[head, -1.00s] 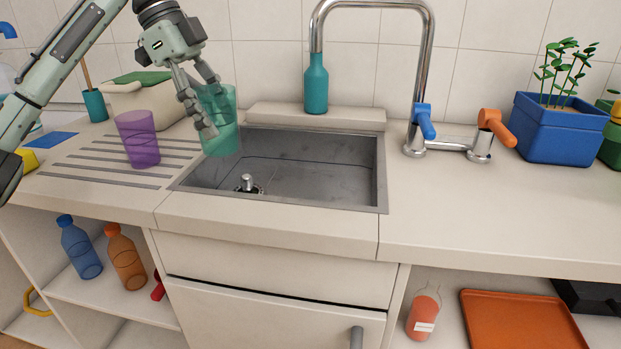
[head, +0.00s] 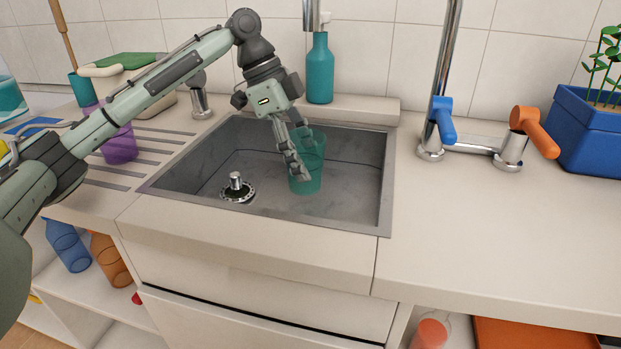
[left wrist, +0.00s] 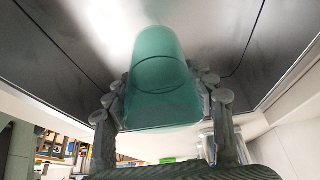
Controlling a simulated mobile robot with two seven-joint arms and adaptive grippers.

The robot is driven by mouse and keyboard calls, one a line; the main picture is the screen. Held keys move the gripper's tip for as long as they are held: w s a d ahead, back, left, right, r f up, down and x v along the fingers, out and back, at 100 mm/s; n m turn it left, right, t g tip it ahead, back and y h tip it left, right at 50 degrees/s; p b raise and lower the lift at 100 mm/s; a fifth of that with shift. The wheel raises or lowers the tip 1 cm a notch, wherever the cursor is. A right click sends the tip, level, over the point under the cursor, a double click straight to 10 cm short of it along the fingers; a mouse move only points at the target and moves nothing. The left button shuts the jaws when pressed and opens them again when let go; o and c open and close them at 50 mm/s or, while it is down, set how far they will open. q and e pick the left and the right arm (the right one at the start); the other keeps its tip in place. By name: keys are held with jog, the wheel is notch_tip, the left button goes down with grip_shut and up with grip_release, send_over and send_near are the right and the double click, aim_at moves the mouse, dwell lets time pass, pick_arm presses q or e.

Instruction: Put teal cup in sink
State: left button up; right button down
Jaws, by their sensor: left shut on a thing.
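The teal cup (head: 308,172) is a see-through tumbler, upright inside the outline of the sink (head: 352,196) in the head view. My left gripper (head: 296,160) is shut on it, coming from above and the left. I cannot tell whether the cup's base touches the sink floor. In the left wrist view the teal cup (left wrist: 163,80) sits between the fingers of my left gripper (left wrist: 165,98). The sink is a grey metal basin with a drain plug (head: 236,188) at its left. My right gripper is not in view.
A purple cup (head: 119,146) stands on the ribbed drainboard at the left, partly behind my arm. A teal bottle (head: 319,70) stands behind the sink. The tap with blue (head: 441,120) and orange (head: 535,132) handles is at the right. The counter in front of it is clear.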

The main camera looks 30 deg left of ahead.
pick_arm(q)
jog(key=shift+w+d+f, duration=0.25)
jog(key=shift+d+f, duration=0.15)
jog(key=shift+d, duration=0.1)
notch_tip(320, 180, down, 3)
jog(key=shift+f, duration=0.5)
jog(key=o, duration=0.9)
jog(key=shift+o, duration=0.2)
